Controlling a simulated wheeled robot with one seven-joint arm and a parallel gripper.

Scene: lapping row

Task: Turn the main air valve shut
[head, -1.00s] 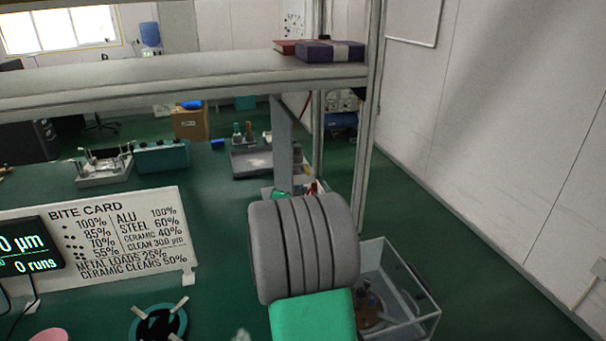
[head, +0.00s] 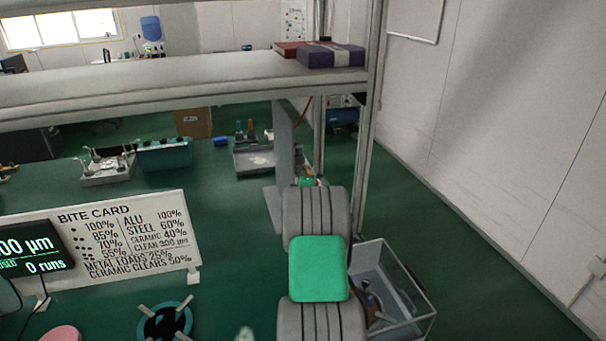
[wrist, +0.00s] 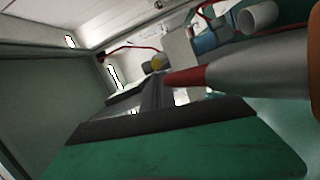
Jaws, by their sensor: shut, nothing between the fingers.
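I cannot pick out the main air valve for certain in either view. In the wrist view, a red hose (wrist: 128,47) runs along the far wall near a small yellow part (wrist: 156,63) and a blue cylinder (wrist: 204,43); whether one belongs to the valve, I cannot tell. A grey tapered body with a red end (wrist: 187,77) lies across the right, close to my fingers. My gripper (wrist: 153,92) is shut and empty, pointing toward these parts. In the head view my arm hides the gripper and the space in front of it.
A shelf (head: 180,80) on metal posts spans above the bench, with a purple box (head: 330,55) on it. A clear-walled bin (head: 405,300) stands right of my arm. A bite card (head: 130,235) and a grey tray (head: 255,160) are on the green bench. Floor at right is clear.

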